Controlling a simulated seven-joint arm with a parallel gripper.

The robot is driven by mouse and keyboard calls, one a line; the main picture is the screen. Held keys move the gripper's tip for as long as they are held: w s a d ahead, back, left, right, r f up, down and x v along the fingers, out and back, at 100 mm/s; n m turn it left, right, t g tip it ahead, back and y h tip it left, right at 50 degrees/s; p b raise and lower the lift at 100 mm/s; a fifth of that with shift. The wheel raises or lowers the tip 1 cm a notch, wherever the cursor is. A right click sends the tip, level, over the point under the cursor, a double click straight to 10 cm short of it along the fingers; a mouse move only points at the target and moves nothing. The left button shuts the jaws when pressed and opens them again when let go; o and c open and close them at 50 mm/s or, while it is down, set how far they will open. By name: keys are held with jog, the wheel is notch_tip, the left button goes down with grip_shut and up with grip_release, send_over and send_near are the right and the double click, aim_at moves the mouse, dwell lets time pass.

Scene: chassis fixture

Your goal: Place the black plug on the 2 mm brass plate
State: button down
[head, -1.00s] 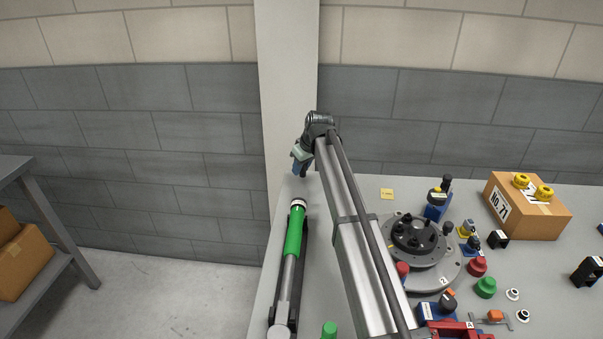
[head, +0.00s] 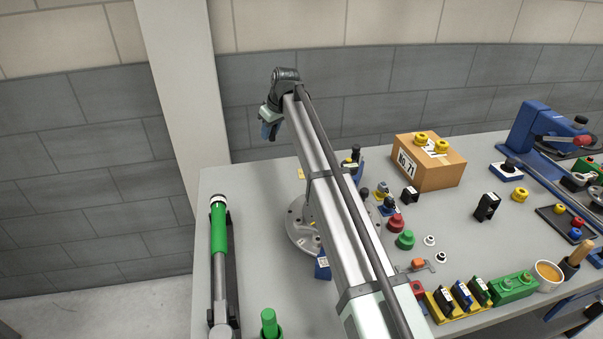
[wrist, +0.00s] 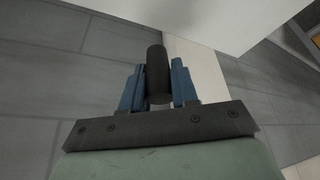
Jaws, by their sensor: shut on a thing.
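In the wrist view, a dark cylindrical plug (wrist: 157,78) stands between the two blue fingers of my gripper (wrist: 159,88). The fingers are shut on its sides, and its far end sticks out beyond them. In the head view, my gripper (head: 268,131) is up by the back edge of the table, in front of the grey wall; the plug cannot be made out there. A small yellow square (head: 301,174) lies flat on the table behind the round fixture. I cannot tell whether it is the 2 mm brass plate.
My arm partly hides the round grey fixture (head: 296,240). A green-and-grey cylinder (head: 219,240) lies at the table's left. A cardboard box (head: 430,175) stands at the back, with red (head: 396,223) and green knobs (head: 405,240) in front. The table's back left is clear.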

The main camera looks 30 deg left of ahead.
jog(key=m, duration=0.1)
send_over(299, 171)
jog(key=w+a, duration=0.1)
jog(key=w, duration=0.2)
jog(key=shift+s+d+n, duration=1.25)
jog(key=shift+s+n, duration=0.3)
jog(key=shift+n, duration=0.05)
jog(key=shift+g, duration=0.4)
jog(key=shift+f, duration=5.1)
jog(key=shift+f, duration=0.15)
jog(key=c, duration=0.9)
grip_release()
jog(key=shift+o, duration=0.2)
jog(key=v, duration=1.2)
